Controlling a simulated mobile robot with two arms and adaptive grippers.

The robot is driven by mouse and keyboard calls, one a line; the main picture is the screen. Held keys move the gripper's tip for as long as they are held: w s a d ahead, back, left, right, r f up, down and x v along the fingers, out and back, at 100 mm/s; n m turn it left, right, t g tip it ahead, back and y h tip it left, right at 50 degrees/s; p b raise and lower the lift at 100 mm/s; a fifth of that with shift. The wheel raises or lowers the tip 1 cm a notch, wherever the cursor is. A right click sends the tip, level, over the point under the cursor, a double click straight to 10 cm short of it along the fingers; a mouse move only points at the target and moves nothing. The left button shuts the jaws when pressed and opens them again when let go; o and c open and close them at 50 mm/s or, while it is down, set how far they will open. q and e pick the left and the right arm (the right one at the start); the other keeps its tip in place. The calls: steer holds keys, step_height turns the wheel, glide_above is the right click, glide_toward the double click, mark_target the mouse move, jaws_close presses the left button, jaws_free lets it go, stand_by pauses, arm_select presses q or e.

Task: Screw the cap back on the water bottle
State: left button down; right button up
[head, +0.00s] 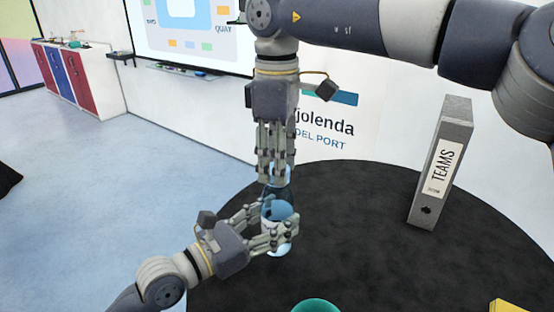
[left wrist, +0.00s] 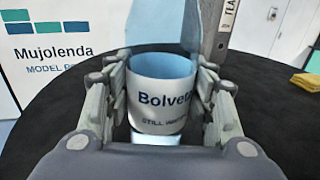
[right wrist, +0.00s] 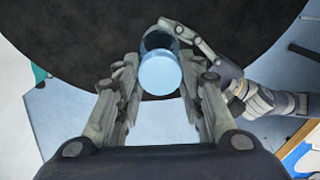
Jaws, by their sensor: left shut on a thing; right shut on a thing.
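The water bottle (head: 279,212) is clear blue with a white label, and stands upright near the left edge of the black round table. It fills the gap between the fingers in the left wrist view (left wrist: 160,98). My left gripper (head: 272,226) is shut around the bottle's labelled body from the side. My right gripper (head: 276,180) points straight down over the bottle's top and is shut on the light blue cap, whose round top shows between the fingers in the right wrist view (right wrist: 160,74). The fingers hide the join between cap and neck.
A grey binder marked TEAMS (head: 441,165) stands on the black table (head: 365,230) to the right. A teal round object (head: 316,305) is at the near edge of view, and a yellow object (head: 509,306) is at the lower right. The tabletop between bottle and binder is clear.

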steer(key=m, duration=0.3)
steer(key=shift+a+m, duration=0.1)
steer(key=shift+m, duration=0.2)
steer(key=o, duration=0.7)
steer(key=shift+c, duration=0.2)
steer(key=shift+r, duration=2.3)
steer(key=shift+c, duration=0.3)
